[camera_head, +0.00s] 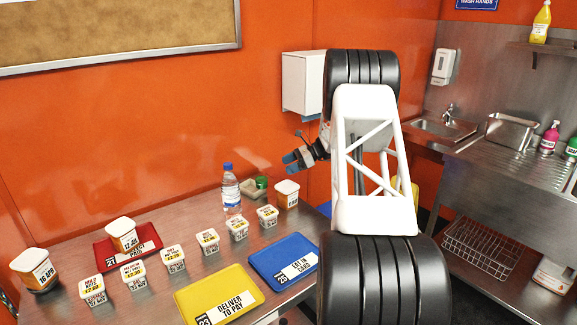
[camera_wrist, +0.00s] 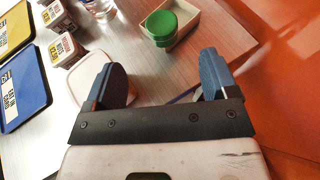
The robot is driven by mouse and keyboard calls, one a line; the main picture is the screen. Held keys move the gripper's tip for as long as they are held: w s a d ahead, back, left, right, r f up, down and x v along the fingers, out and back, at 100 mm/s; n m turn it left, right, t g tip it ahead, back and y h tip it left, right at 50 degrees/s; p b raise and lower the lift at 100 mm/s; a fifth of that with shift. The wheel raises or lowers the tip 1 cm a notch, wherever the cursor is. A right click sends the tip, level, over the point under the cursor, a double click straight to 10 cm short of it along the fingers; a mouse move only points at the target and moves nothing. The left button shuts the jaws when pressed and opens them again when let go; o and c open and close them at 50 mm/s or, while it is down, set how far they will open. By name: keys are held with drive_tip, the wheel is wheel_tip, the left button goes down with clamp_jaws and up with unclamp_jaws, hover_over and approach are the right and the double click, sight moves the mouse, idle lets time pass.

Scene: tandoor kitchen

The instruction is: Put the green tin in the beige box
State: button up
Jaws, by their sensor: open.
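The green tin (camera_head: 261,182) is small and round and shows at the beige box (camera_head: 248,191) on the table, right of the water bottle. In the wrist view the green tin (camera_wrist: 162,24) overlaps the near end of the open beige box (camera_wrist: 188,22). I cannot tell whether it rests inside or against it. My gripper (camera_head: 292,162) is above the table, up and to the right of the tin. Its blue fingers are apart with nothing between them. In the wrist view the tin lies ahead of my gripper (camera_wrist: 162,72), beyond the fingertips.
A white-lidded tub (camera_head: 287,192) stands right of the box and shows beside the left finger in the wrist view (camera_wrist: 84,82). A water bottle (camera_head: 230,190) stands left. Small labelled tubs, a yellow tray (camera_head: 240,287) and a blue tray (camera_head: 262,262) lie nearer.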

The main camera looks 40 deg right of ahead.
idle(0.4)
drive_tip(key=s+a+r+n+g+h, duration=0.25)
drive_tip(key=s+a+r, duration=0.3)
drive_tip(key=a, duration=0.55)
drive_tip(key=s+a+r+n+g+h, duration=0.1)
drive_tip(key=s+a+r+n, duration=0.4)
drive_tip(key=a, duration=0.6)
drive_tip(key=s+a+r+n+g+h, duration=0.25)
drive_tip(key=s+a+r, duration=0.35)
drive_tip(key=a, duration=0.5)
drive_tip(key=s+a+r+n+h, duration=0.1)
drive_tip(key=s+a+n+h, duration=0.15)
drive_tip(key=s+a, duration=0.45)
drive_tip(key=s+a+r+n+h, duration=0.1)
drive_tip(key=s+a+n, duration=0.3)
drive_tip(key=s, duration=0.6)
drive_tip(key=s+a+f+n+t+h, duration=0.1)
drive_tip(key=s+a+f+n, duration=0.1)
drive_tip(key=s, duration=0.6)
drive_tip(key=s+a+f+n+t+h, duration=0.1)
drive_tip(key=s+n, duration=0.3)
drive_tip(key=s, duration=0.4)
drive_tip(key=shift+s+a+f+n+h, duration=0.15)
drive_tip(key=shift+a+f+n+h, duration=0.25)
drive_tip(key=shift+a, duration=0.45)
